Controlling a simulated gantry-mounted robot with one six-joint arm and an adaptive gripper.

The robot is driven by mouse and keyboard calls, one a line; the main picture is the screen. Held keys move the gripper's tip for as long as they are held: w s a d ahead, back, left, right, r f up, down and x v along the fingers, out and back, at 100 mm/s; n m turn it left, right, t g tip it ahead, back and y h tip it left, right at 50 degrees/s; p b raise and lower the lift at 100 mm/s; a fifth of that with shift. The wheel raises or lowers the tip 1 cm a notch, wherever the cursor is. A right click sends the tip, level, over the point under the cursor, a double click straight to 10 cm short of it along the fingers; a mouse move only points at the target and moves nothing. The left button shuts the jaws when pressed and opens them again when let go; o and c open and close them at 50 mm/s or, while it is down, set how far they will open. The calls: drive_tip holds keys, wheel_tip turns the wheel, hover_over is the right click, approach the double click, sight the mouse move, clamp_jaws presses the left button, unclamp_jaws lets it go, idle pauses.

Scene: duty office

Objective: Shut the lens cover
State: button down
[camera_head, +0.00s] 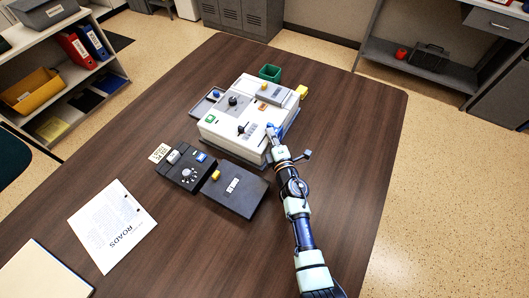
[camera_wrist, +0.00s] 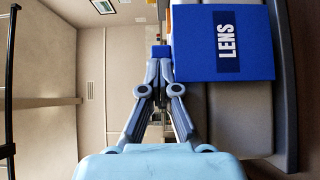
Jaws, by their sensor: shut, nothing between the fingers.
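The lens cover (camera_wrist: 222,42) is a flat blue panel with a dark label reading LENS, large at the upper right of the wrist view. In the head view its blue shows at the near right side of the white machine (camera_head: 232,118), partly hidden by my gripper (camera_head: 271,130). In the wrist view my gripper (camera_wrist: 160,52) is shut and empty, its fingertips just left of the cover's edge. I cannot tell whether they touch it. How far the cover stands open is unclear, and the lens itself is not visible.
Two dark boxes, one with a dial (camera_head: 187,170) and one with a yellow knob (camera_head: 236,190), sit in front of the machine. A green bin (camera_head: 270,72) stands behind it. A paper headed ROADS (camera_head: 112,226) lies at left. The table's right side is clear.

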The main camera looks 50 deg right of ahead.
drive_tip(key=shift+a+f, duration=0.1)
drive_tip(key=v, duration=1.2)
